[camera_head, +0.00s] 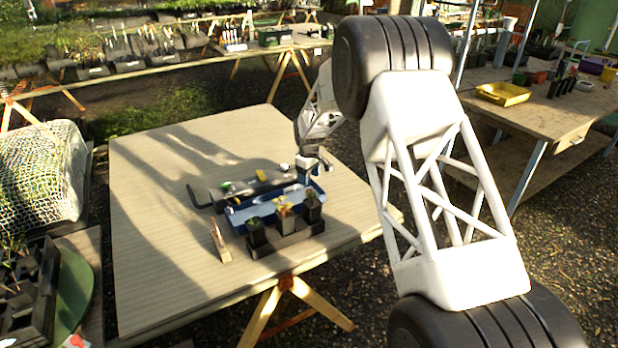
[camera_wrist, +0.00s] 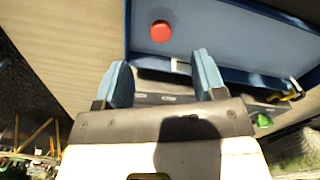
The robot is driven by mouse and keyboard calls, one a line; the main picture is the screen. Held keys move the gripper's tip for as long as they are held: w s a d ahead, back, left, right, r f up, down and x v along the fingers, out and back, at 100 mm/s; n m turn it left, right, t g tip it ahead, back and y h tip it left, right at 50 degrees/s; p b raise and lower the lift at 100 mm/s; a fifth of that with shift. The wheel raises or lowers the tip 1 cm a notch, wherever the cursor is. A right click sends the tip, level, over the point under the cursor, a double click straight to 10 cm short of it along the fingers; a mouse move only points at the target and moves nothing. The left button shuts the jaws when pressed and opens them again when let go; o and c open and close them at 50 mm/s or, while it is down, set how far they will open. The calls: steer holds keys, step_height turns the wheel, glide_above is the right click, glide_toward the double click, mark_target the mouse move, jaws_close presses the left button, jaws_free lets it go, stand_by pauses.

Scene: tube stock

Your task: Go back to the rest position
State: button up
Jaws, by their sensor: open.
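My gripper (camera_head: 308,172) hangs over the right back part of the blue tray on the wooden table. In the wrist view my gripper (camera_wrist: 162,70) shows two blue fingers spread apart, with nothing seen held between them. The blue tray (camera_wrist: 232,35) lies beyond the fingertips, and a round red piece (camera_wrist: 161,32) lies in it. In the head view the tray (camera_head: 262,213) is partly hidden by pots in front of it.
A black rack (camera_head: 287,243) with small potted plants stands before the tray. A small wooden stand (camera_head: 220,243) is to its left. A dark holder (camera_head: 222,196) with small coloured pieces lies behind the tray. The table's left side (camera_head: 150,220) is clear.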

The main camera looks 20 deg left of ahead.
stand_by(0.5)
steer(key=s+d+r+m+t, duration=0.1)
steer(key=s+d+r+m, duration=0.2)
steer(key=s+d+r, duration=0.9)
steer(key=s+d+r+m, duration=0.3)
steer(key=s+d+r, duration=0.6)
steer(key=d+r, duration=0.55)
steer(key=s+d+r+m+t, duration=0.1)
steer(key=s+d+r+m, duration=0.1)
steer(key=s+d, duration=0.55)
steer(key=s+d+r+m, duration=0.25)
steer(key=s+d, duration=0.25)
steer(key=s, duration=0.6)
steer(key=s+d+f+m, duration=0.1)
steer(key=s+d, duration=0.1)
steer(key=s, duration=0.7)
steer(key=s+d+f+m, duration=0.2)
steer(key=s+d, duration=0.1)
steer(key=s, duration=0.7)
steer(key=shift+d+t, duration=0.2)
steer(key=shift+t, duration=0.1)
